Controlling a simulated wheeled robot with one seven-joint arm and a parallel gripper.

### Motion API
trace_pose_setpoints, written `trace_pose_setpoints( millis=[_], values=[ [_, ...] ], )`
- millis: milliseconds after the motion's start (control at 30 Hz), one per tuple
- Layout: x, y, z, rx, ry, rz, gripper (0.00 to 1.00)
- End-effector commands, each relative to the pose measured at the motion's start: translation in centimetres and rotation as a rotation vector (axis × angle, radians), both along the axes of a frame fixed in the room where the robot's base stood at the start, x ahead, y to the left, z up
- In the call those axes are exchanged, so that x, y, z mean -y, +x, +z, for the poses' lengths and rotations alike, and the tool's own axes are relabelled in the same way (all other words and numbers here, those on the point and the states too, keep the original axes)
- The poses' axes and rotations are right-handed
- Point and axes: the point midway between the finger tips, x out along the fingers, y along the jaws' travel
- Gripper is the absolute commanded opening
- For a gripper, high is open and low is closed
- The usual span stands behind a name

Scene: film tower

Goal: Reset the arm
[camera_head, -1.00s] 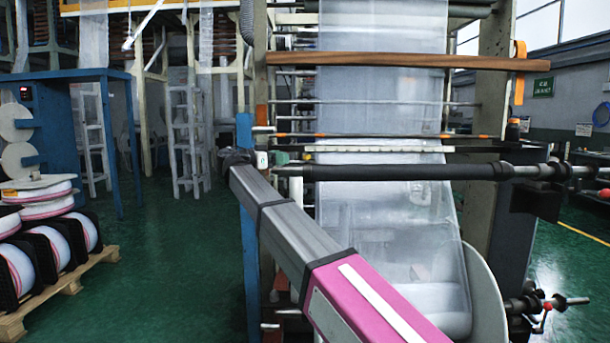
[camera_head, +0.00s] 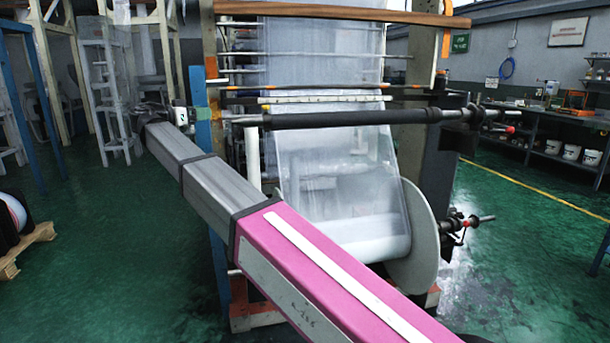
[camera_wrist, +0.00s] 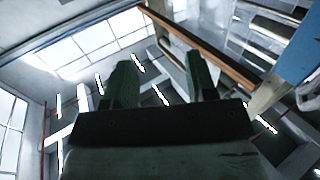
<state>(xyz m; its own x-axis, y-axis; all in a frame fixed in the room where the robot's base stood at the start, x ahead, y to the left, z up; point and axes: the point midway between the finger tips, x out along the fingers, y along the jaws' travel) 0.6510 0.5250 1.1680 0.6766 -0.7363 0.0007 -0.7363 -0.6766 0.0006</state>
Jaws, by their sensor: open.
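My arm, with its grey and pink links, crosses the head view from the lower right toward the upper left, in front of the film machine. Its far end is small and dark there, and the fingers cannot be made out. In the wrist view my gripper (camera_wrist: 161,68) shows two dark fingers standing well apart with nothing between them. It points up toward the ceiling and windows.
The film machine (camera_head: 405,75) stands close behind my arm, with a dark roller (camera_head: 345,118) and a hanging film sheet (camera_head: 325,165). A shelf bench (camera_head: 540,160) stands at the right. Green floor (camera_head: 110,260) is open at the left.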

Motion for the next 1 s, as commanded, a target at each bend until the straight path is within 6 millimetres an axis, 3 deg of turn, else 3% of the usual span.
trace_pose_setpoints(
  millis=[333,567,767,1000],
  values=[
    [3.0,1.6,-3.8,-0.104,-0.014,-0.001,0.52],
    [6.7,3.2,-8.3,-0.230,-0.025,0.001,0.52],
    [11.9,4.7,-14.4,-0.400,-0.031,0.010,0.52],
    [22.2,5.4,-25.9,-0.719,-0.005,0.049,0.52]
  ],
)
